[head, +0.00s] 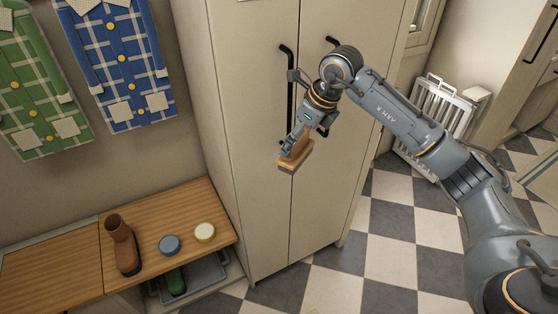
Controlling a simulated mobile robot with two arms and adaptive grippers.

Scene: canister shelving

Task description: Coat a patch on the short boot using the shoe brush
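The short boot (123,245) is brown with a dark sole and stands upright on the wooden bench at lower left. The shoe brush (294,155) has a tan wooden block and a dark grey bristle side facing down. My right gripper (291,147) is shut on the shoe brush and holds it in the air in front of the tall cabinet, to the right of and well away from the boot. My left gripper is not in view. Two small round tins stand right of the boot, one blue-grey (169,245) and one cream with a yellowish rim (205,232).
A wooden bench (60,262) runs along the wall, with a grey tray (207,277) holding a green item below it. A tall beige cabinet (247,190) with black handles stands right of the bench. Plaid shirts hang above.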

